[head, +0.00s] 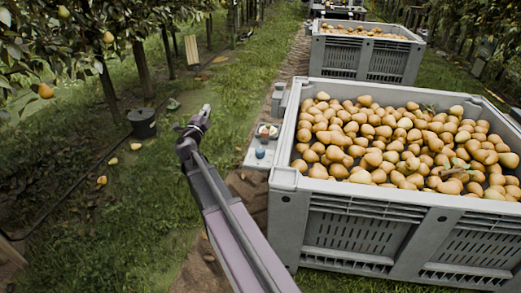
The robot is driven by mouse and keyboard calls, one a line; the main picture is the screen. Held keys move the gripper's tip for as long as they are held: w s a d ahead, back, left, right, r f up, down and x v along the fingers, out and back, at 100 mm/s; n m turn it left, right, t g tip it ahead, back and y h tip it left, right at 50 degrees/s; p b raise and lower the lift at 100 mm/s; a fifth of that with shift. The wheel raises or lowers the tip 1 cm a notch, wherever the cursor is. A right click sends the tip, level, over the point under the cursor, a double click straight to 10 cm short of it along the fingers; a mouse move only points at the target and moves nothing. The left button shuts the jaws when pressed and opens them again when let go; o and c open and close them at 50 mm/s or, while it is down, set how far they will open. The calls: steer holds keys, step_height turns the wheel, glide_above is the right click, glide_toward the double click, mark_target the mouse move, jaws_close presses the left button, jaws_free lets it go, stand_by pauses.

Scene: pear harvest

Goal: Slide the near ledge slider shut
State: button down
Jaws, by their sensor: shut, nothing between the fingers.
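My gripper (205,111) is at the end of my outstretched arm, over the grass strip left of the near crate, with its fingers together and nothing seen between them. A pale ledge (254,163) lies low along the left side of that crate, to the right of my gripper and apart from it in the picture. A small blue object (260,153) and a small container with red and pale contents (267,131) are on the ledge. I cannot make out a slider or whether it is open; it is too small or hidden.
A large grey crate (348,188) full of pears fills the right. A second pear crate (366,58) stands behind it. A grey box (280,100) stands by the near crate's far left corner. A dark bucket (142,123), fallen pears and trees are on the left.

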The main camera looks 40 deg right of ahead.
steer(key=s+d+f+m+g+h+b, duration=0.35)
steer(key=d+f+m+g+b, duration=0.2)
steer(key=f+g, duration=0.2)
steer(key=m+g+y+b, duration=0.2)
steer(key=m+g+b, duration=0.2)
steer(key=m+g, duration=0.25)
glide_toward(262, 132)
steer(key=s+a+f, duration=0.1)
steer(key=s+a, duration=0.1)
steer(key=shift+w+a+n, duration=0.1)
steer(key=shift+a+n, duration=0.05)
steer(key=shift+n, duration=0.15)
steer(key=shift+s+d, duration=0.2)
steer(key=shift+d, duration=2.3)
steer(key=shift+s+d, duration=0.2)
steer(key=shift+d, duration=2.35)
steer(key=shift+w+d, duration=1.05)
steer(key=shift+d, duration=0.05)
